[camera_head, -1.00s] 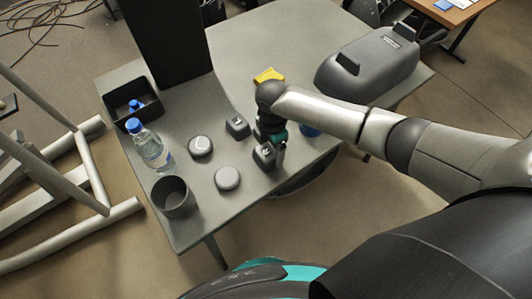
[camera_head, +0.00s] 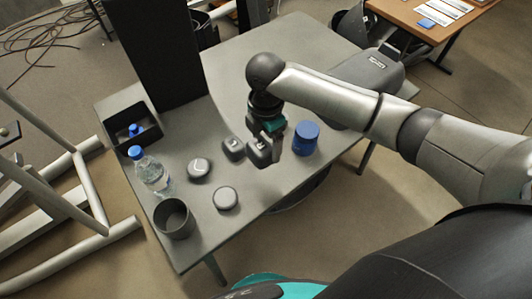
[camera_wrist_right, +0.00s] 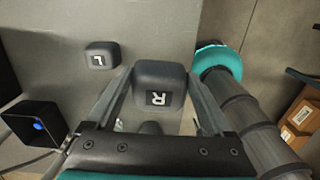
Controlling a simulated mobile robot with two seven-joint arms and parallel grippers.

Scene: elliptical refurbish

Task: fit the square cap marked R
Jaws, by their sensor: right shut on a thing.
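The square cap marked R (camera_wrist_right: 158,98) is dark grey with a white letter and sits between the fingers of my right gripper (camera_wrist_right: 160,82) in the right wrist view. In the head view my right gripper (camera_head: 264,149) points down, shut on this cap (camera_head: 258,157), which appears to be above the table; the exact gap is hard to tell. A square cap marked L (camera_wrist_right: 102,55) lies on the table, apart from the gripper; it also shows in the head view (camera_head: 233,148), just left of the held cap. My left gripper is not in view.
Two round caps (camera_head: 199,169) (camera_head: 225,198) lie on the grey table (camera_head: 225,235). A bottle (camera_head: 151,173), dark cup (camera_head: 174,219) and black bin (camera_head: 119,126) stand left. A blue jar (camera_head: 305,138) stands right of the gripper. A grey housing (camera_head: 368,75) lies partly behind my arm.

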